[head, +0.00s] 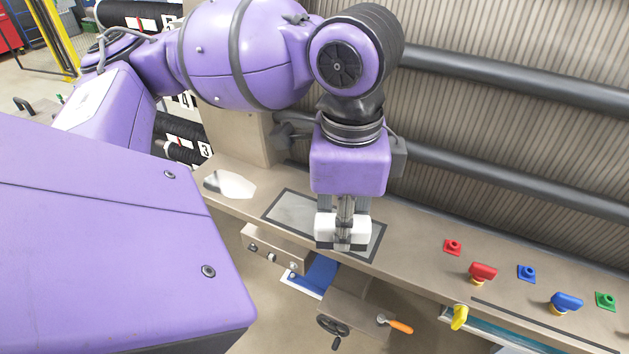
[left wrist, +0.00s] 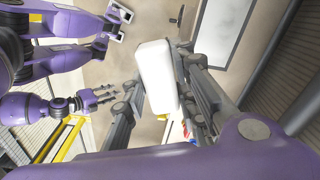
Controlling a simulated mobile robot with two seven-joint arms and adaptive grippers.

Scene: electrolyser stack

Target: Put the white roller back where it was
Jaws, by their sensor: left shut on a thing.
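The white roller (head: 325,227) is between the fingers of my left gripper (head: 344,240), which is shut on it. In the head view it shows on both sides of the fingers, over the right part of a dark-bordered grey panel (head: 290,208) on the beige ledge. I cannot tell whether it touches the panel. In the left wrist view the roller (left wrist: 157,75) is a rounded white block between the left gripper's fingers (left wrist: 165,95). A purple arm in that view, apparently my right one, ends in a gripper (left wrist: 106,94) with its fingers apart and empty.
To the right on the ledge stand a red knob (head: 482,272), a blue knob (head: 566,301) and small coloured buttons. A yellow knob (head: 459,317) is on the ledge's front. Dark pipes (head: 500,180) run behind.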

